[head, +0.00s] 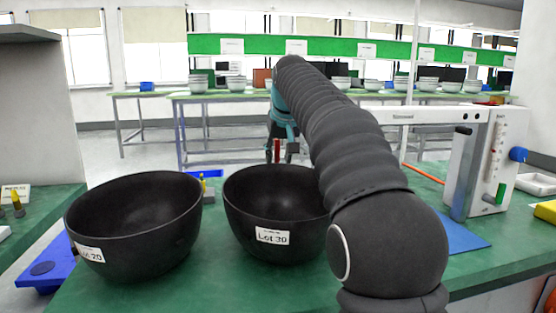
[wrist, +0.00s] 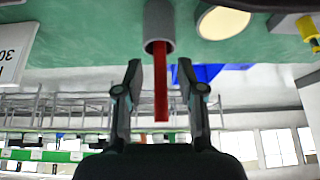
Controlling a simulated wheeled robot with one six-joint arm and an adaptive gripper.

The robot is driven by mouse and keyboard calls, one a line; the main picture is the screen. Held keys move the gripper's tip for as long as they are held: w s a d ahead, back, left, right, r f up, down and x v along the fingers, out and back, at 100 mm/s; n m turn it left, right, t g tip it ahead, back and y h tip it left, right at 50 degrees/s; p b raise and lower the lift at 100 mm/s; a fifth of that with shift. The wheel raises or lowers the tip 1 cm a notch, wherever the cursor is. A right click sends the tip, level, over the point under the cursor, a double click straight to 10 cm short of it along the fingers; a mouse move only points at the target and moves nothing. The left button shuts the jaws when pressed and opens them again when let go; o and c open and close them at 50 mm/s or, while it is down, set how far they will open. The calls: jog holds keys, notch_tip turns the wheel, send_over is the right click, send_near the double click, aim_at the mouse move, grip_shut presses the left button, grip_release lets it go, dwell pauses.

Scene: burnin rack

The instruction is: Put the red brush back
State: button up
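The red brush shows as a thin red rod (wrist: 160,90) in the wrist view, with one end inside a grey tube-shaped holder (wrist: 159,22). In the head view the rod (head: 277,149) stands upright just behind the right black bowl. My gripper (wrist: 160,75) is open, with one finger on each side of the rod and a gap visible on both sides. My gripper (head: 284,152) is partly visible in the head view, beyond my arm. The rod's lower end is hidden in the holder.
Two black bowls, Lot 20 (head: 135,215) and Lot 30 (head: 255,200), stand on the green table. A white instrument (head: 480,160) stands at right, near a blue mat (head: 455,236). A yellow object (wrist: 308,28) and pale disc (wrist: 222,22) are near the holder.

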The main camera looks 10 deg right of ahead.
jog(key=p+v, duration=0.2)
jog(key=v, duration=0.8)
